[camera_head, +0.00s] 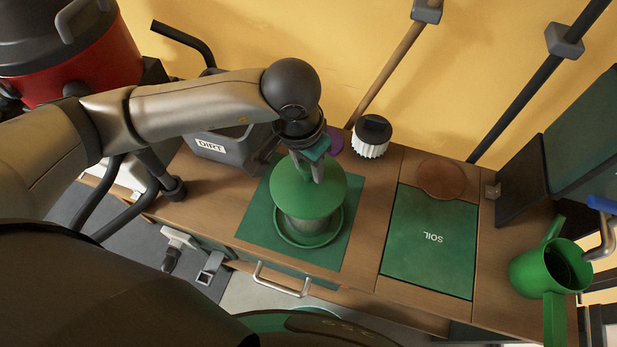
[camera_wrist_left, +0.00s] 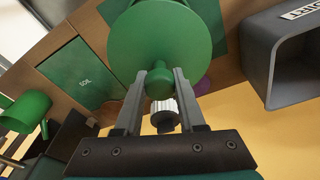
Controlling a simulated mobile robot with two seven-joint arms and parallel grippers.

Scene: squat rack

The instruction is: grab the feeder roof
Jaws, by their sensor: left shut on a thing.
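The feeder roof (camera_head: 310,197) is a round green disc with a knob on top. It sits on or just above the feeder body (camera_head: 303,225), a grey cylinder in a green dish; I cannot tell if they touch. My left gripper (camera_head: 308,172) comes down from above and is shut on the roof's knob. In the left wrist view the roof (camera_wrist_left: 165,42) fills the top centre, and its knob sits between the two fingers of my left gripper (camera_wrist_left: 159,82). My right gripper is not in view.
The feeder stands on a green mat (camera_head: 256,224) on the wooden bench. A grey DIRT bin (camera_head: 232,150) is behind left, a white-bristled brush (camera_head: 371,137) behind right. A green SOIL panel (camera_head: 430,245) and a green watering can (camera_head: 545,268) are to the right.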

